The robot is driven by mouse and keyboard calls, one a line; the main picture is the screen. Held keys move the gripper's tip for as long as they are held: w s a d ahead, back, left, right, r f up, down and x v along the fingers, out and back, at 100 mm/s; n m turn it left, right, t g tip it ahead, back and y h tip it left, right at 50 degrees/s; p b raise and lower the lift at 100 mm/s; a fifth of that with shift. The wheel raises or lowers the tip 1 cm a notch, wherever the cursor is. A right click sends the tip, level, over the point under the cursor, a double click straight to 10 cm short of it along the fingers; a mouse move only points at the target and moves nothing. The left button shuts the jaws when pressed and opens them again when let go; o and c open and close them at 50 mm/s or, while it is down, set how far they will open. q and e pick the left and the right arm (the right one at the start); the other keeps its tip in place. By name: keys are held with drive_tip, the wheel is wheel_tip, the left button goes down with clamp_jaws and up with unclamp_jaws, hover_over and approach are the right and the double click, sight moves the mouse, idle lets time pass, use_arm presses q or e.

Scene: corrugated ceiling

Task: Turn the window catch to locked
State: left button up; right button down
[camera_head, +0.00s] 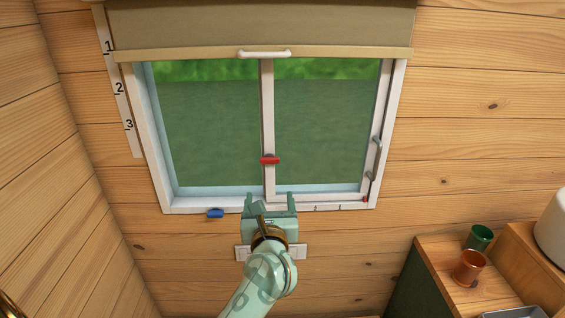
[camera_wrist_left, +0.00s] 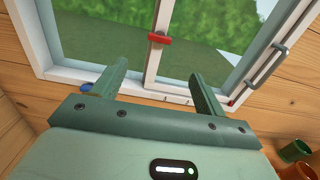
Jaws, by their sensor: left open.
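The window catch (camera_head: 269,160) is a small red handle on the middle upright of the white-framed sliding window (camera_head: 158,140). It lies crosswise, about level in the head view. It also shows in the left wrist view (camera_wrist_left: 160,39), beyond the fingers. My left gripper (camera_head: 270,199) is open and empty at the lower window frame, below the catch and apart from it in the picture. Its two fingers (camera_wrist_left: 155,85) point toward the window in the left wrist view. My right gripper is not in view.
A blind with a white handle (camera_head: 264,54) covers the window top. A green cup (camera_head: 479,237) and a copper cup (camera_head: 469,267) stand lower right.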

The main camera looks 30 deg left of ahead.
sight(270, 161)
use_arm(q)
drive_tip(key=x, duration=1.6)
drive_tip(key=shift+w+p, duration=0.2)
drive_tip(key=shift+p, duration=0.1)
drive_tip(key=shift+c, duration=0.3)
drive_tip(key=c, duration=0.9)
